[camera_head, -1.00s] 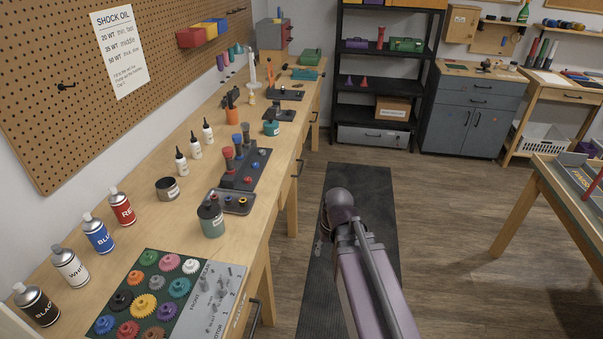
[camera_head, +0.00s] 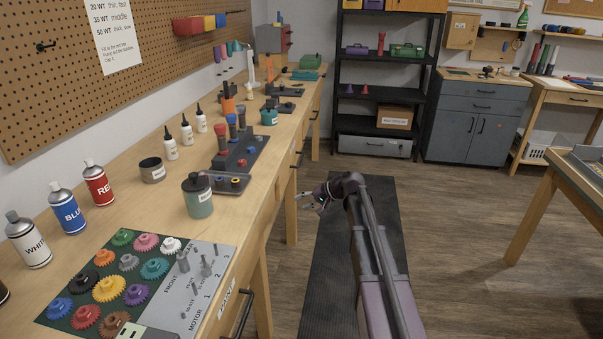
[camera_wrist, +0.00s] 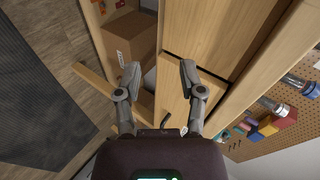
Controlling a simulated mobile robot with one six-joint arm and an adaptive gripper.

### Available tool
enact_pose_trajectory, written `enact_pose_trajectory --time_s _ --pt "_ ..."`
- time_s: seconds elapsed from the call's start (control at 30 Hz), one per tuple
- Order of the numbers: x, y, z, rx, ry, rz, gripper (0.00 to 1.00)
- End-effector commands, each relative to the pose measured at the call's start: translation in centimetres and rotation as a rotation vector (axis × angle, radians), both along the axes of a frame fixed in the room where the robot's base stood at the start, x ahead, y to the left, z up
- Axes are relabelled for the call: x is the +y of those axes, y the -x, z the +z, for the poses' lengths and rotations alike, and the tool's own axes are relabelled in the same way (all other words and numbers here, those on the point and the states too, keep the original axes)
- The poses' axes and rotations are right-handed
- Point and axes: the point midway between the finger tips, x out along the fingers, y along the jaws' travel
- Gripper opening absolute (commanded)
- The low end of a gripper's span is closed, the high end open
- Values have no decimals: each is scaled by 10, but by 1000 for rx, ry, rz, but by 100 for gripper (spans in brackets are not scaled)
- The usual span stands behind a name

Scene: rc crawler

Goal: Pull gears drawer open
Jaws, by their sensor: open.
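The gears drawer is in the front of the long workbench, at the lower middle of the head view, below the board of colored gears. Its pale front carries a small label (camera_head: 226,303), too blurred to read surely, and a dark bar handle (camera_head: 243,313). The drawer looks shut. My gripper (camera_head: 311,199) is open and empty, beyond that handle and to the right of the bench front, pointing left. In the wrist view my gripper (camera_wrist: 160,74) has its fingers spread, with wooden bench surfaces behind them. I cannot tell which drawer shows there.
The gear board (camera_head: 112,285) lies on the bench top above the drawer. Another bench handle (camera_head: 299,160) is farther along the front. A bench leg (camera_head: 291,220) stands near my gripper. The dark mat (camera_head: 325,285) and the floor to its right are clear.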

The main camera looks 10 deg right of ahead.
Motion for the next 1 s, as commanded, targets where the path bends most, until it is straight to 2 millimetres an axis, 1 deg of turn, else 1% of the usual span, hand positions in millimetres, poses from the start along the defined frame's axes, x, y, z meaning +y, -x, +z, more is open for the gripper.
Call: enact_pose_trajectory --time_s 0.03,0.27,0.47,0.6,0.7,0.8,0.9,1.0 --pt "-5 -20 -15 -12 -39 -15 51" --pt "-25 -81 -27 -68 -234 -91 51" --pt "-52 -132 -36 -115 -402 -159 51" --pt "-76 -167 -42 -146 -520 -208 51" --pt "-94 -189 -46 -167 -601 -242 51" --pt "-110 -207 -48 -184 -669 -271 51" --pt "-124 -220 -49 -196 -723 -294 51" --pt "-133 -228 -48 -204 -759 -309 51"
